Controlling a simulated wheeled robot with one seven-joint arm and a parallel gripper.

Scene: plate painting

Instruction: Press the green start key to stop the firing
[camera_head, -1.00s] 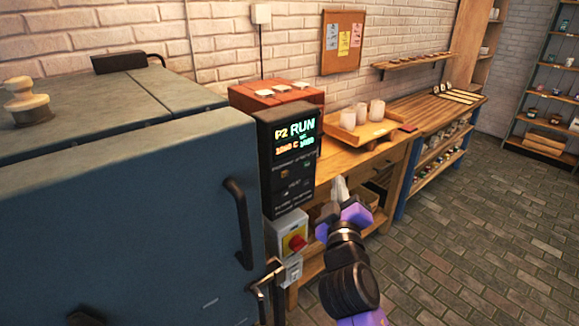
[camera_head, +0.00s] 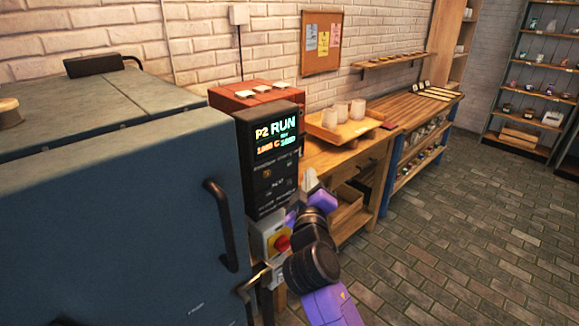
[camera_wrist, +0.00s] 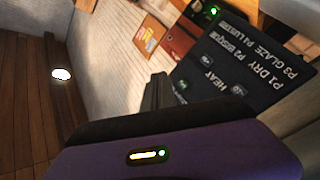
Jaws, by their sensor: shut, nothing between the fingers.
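The black controller panel (camera_head: 268,190) is on the right front side of the blue-grey kiln (camera_head: 110,220). Its display reads P2 RUN with temperature figures below. Small keys sit under the display, but I cannot pick out the green start key for sure.
A grey box with a red and yellow switch (camera_head: 279,242) is below the panel, close to my wrist. The kiln door handle (camera_head: 221,225) sticks out left of it. A wooden bench (camera_head: 350,160) with a tray of cups stands behind. The brick floor at right is clear.

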